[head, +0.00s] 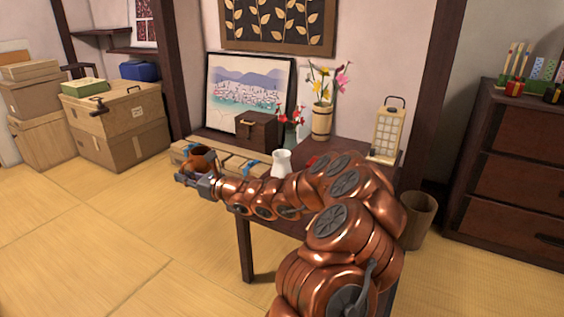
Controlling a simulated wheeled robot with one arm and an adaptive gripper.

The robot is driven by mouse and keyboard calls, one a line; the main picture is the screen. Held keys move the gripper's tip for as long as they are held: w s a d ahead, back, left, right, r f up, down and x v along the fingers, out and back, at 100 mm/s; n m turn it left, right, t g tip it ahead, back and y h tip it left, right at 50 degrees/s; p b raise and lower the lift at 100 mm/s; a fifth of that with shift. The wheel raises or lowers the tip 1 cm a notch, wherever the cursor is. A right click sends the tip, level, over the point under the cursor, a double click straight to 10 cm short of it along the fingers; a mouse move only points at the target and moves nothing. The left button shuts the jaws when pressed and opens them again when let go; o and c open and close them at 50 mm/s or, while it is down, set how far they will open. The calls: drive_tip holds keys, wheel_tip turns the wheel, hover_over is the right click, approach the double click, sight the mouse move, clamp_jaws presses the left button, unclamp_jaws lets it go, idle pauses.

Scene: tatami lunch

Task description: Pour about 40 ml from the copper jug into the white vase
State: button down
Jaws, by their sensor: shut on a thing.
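The copper jug (200,158) is at the end of my arm, left of the low dark table. My gripper (191,178) is shut on the jug, and the arm partly hides the grip. The jug looks roughly upright, but it is small here and I cannot tell its exact tilt or see the liquid inside. The white vase (281,164) stands on the table, to the right of the jug and apart from it. My arm passes in front of the vase's lower part.
Long cardboard boxes (232,160), a brown chest (257,131), a wooden flower vase (322,122) and a lantern (387,132) stand around the white vase. A framed landscape (247,88) leans behind. Open tatami floor (110,235) lies to the left.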

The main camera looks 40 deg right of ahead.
drive_tip(key=d+f+m+h+b, duration=0.1)
drive_tip(key=d+f+h+b, duration=0.1)
drive_tip(key=d, duration=0.7)
drive_tip(key=d+f+m+t+h+b, duration=0.1)
drive_tip(key=d+f+b, duration=0.4)
drive_tip(key=d, duration=0.5)
drive_tip(key=shift+w+f+m+h, duration=0.45)
drive_tip(key=shift+f+h, duration=0.15)
drive_tip(key=shift+f, duration=0.3)
drive_tip(key=shift+d+r, duration=0.1)
drive_tip(key=shift+r, duration=0.05)
